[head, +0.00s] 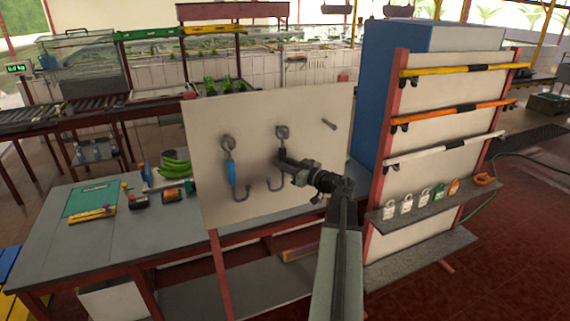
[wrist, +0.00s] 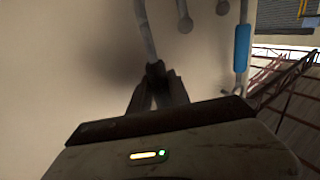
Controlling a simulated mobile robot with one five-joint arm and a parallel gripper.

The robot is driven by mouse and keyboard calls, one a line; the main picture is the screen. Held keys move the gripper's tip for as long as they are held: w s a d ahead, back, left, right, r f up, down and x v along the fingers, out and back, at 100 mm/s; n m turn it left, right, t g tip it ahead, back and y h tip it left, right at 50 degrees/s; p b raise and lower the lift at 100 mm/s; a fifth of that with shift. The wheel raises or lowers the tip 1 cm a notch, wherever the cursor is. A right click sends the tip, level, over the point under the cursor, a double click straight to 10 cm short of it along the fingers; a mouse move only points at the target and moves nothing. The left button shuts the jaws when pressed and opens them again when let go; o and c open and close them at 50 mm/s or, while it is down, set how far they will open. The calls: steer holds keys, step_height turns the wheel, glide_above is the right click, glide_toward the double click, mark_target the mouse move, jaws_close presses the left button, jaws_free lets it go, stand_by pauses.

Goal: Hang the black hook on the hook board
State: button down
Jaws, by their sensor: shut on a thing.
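The black hook (head: 279,146) is upright in front of the hook board (head: 215,140), in its middle part. Its top ring (head: 282,132) overlaps a peg in the head view; I cannot tell whether the peg passes through it. Its curved lower end (head: 275,185) hangs below my gripper. My gripper (head: 284,161) is shut on the hook's shank, close to the board. The wrist view shows the fingers (wrist: 157,88) closed on the grey shank (wrist: 145,32); the palm hides the rest.
A hook with a blue sleeve (head: 231,172) hangs to the left on the board and shows in the wrist view (wrist: 242,47). A bare peg (head: 329,124) is to the right. A rack with padlocks (head: 420,200) stands further right. A table (head: 45,235) is left.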

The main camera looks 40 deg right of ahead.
steer(key=shift+w+f+b, duration=0.1)
steer(key=shift+f+b, duration=0.35)
stand_by(0.4)
steer(key=c, duration=1.1)
jaws_free()
steer(key=shift+c, duration=0.2)
